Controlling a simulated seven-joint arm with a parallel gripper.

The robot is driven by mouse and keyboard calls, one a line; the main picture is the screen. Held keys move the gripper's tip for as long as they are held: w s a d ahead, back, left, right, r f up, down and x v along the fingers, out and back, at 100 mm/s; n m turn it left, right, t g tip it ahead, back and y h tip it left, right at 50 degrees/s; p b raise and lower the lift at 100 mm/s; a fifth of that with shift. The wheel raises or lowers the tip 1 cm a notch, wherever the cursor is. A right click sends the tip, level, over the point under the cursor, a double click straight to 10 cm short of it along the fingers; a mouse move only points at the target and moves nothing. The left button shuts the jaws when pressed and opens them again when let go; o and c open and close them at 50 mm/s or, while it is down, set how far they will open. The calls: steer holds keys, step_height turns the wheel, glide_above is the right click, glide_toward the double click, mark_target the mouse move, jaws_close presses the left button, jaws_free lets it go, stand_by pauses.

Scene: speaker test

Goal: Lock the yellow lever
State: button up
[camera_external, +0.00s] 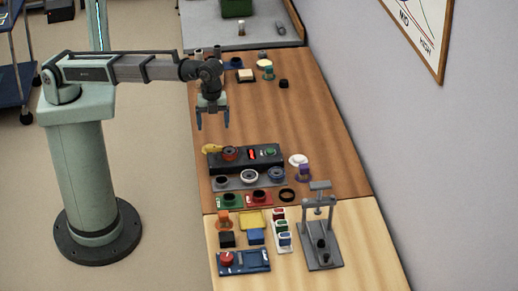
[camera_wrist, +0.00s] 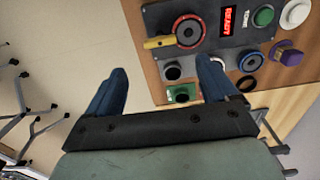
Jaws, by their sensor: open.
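The yellow lever (camera_external: 212,149) sticks out to the left from a round red-and-black dial (camera_external: 230,153) on the dark control box (camera_external: 262,163). In the wrist view the lever (camera_wrist: 158,42) lies roughly level, left of the dial (camera_wrist: 188,32). The box also carries a red lit display reading READY (camera_wrist: 229,19) and a green button (camera_wrist: 264,16). My gripper (camera_external: 213,118) is open and empty, pointing down above the table behind the box. In the wrist view its two blue fingers (camera_wrist: 163,85) are spread wide, apart from the lever.
Grey, green and red socket plates (camera_external: 249,177) stand in front of the box. A white round piece (camera_external: 298,159) and a purple piece (camera_external: 303,174) stand to its right. A grey press (camera_external: 319,225) stands at the front right. The wooden table (camera_external: 290,115) is clear behind the box.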

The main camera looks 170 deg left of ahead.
steer(key=shift+r, duration=2.1)
